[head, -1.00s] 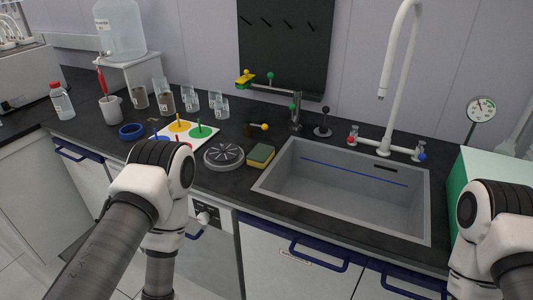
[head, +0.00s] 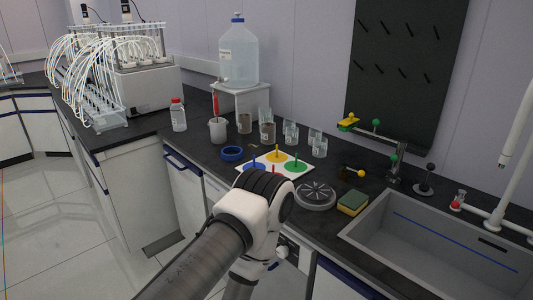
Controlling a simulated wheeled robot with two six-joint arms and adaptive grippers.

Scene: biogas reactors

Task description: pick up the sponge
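The sponge (head: 353,203), yellow with a green layer, lies on the dark worktop just left of the sink (head: 440,234). It is right of a round grey slotted disc (head: 315,195), with a small gap between them. My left arm comes in from the bottom in front of the counter, left of and below the sponge. Its gripper is hidden behind or below the arm links. My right arm and gripper are out of view.
A valve pipe (head: 393,172) and a faucet (head: 510,170) rise behind the sink. The worktop front edge is close to the disc.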

